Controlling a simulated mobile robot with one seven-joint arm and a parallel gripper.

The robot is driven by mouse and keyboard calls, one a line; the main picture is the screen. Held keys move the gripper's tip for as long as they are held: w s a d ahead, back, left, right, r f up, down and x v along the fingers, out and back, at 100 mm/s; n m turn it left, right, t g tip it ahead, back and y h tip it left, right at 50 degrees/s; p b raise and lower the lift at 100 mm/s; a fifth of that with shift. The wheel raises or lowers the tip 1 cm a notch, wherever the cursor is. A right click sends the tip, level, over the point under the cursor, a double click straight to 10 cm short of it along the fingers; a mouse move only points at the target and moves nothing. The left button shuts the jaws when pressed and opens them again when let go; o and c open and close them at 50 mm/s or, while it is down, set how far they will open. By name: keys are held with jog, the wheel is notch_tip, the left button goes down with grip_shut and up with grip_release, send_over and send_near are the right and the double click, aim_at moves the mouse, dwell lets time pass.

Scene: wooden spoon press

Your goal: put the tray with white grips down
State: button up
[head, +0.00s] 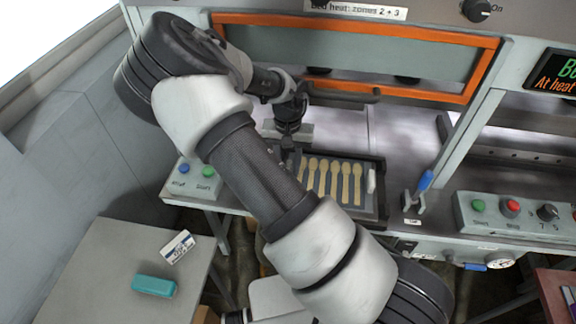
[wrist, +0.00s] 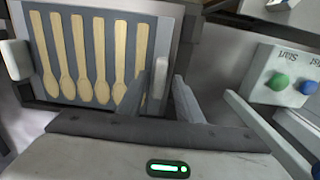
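The tray with white grips (head: 366,212) lies at the front of the press bed in the head view, with several wooden spoons (head: 333,180) side by side on it. One white grip (head: 371,181) shows at its right end; my arm hides its left end. The grey tray also fills the upper left of the wrist view (wrist: 57,12), with one white grip at each end. My gripper (wrist: 161,82) is at the tray's left end in the head view. Its fingers stand apart on either side of the near white grip (wrist: 160,77), with a small gap visible.
An orange-framed guard (head: 485,70) is above the bed. A start box (head: 193,178) is left of the tray; a blue-handled lever (head: 424,182) and control box (head: 510,213) are right. A side table (head: 115,250) holds a teal block (head: 153,286) and white-and-blue item (head: 178,247).

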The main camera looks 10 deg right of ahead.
notch_tip(320, 180, up, 7)
jog(key=shift+f, duration=0.2)
